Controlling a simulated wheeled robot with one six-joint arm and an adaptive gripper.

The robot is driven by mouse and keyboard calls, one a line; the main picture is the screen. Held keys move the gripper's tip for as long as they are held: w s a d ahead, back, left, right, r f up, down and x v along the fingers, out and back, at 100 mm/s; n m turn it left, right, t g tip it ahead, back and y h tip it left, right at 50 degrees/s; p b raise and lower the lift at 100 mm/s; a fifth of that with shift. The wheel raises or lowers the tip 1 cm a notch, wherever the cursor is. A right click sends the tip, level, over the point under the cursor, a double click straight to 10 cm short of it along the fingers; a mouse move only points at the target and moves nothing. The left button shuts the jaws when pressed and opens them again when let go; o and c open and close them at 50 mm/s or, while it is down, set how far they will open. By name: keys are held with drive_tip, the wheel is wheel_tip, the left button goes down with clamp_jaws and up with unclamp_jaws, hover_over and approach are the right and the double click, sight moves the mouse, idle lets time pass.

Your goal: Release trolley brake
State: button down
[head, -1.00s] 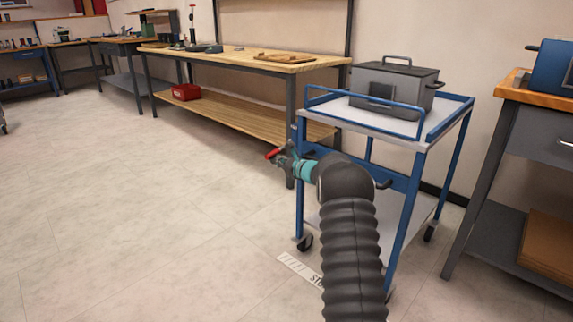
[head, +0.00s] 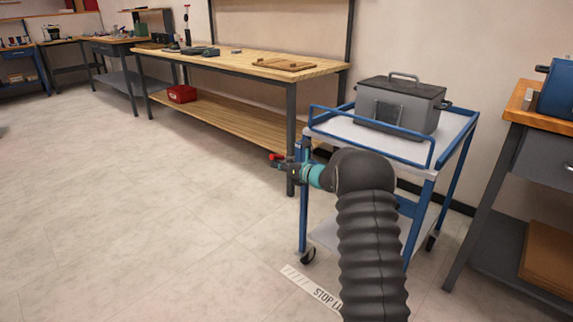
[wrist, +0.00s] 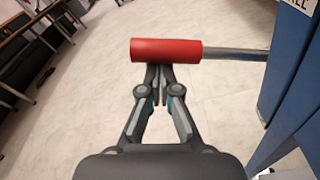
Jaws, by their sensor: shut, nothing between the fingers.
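The blue trolley (head: 440,152) stands at right, carrying a grey lidded metal box (head: 402,108). A red-sleeved lever (head: 276,157), the only brake-like handle I see, sticks out at its left front post. In the wrist view the red sleeve (wrist: 166,50) lies level on a metal rod that runs right to a blue post (wrist: 290,70). My gripper (head: 285,163) is beside this lever. In the wrist view its fingertips (wrist: 159,72) are together just below the sleeve, with nothing between them. I cannot tell whether they touch it.
A wooden workbench (head: 225,60) with a red box (head: 182,94) on its lower shelf stands behind. Another bench (head: 520,110) is close on the right. A floor label (head: 312,289) lies near the trolley's front wheel (head: 307,256). Floor at left is clear.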

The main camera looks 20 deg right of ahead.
drive_tip(key=shift+w+r, duration=0.1)
drive_tip(key=shift+r, duration=0.2)
drive_tip(key=shift+r, duration=0.2)
wheel_tip(320, 180, down, 4)
drive_tip(key=a+f+b, duration=0.1)
drive_tip(key=a+b, duration=0.1)
drive_tip(key=b, duration=0.2)
drive_tip(key=v, duration=1)
drive_tip(key=shift+r+p, duration=0.25)
drive_tip(key=shift+p, duration=0.05)
drive_tip(key=shift+d, duration=0.15)
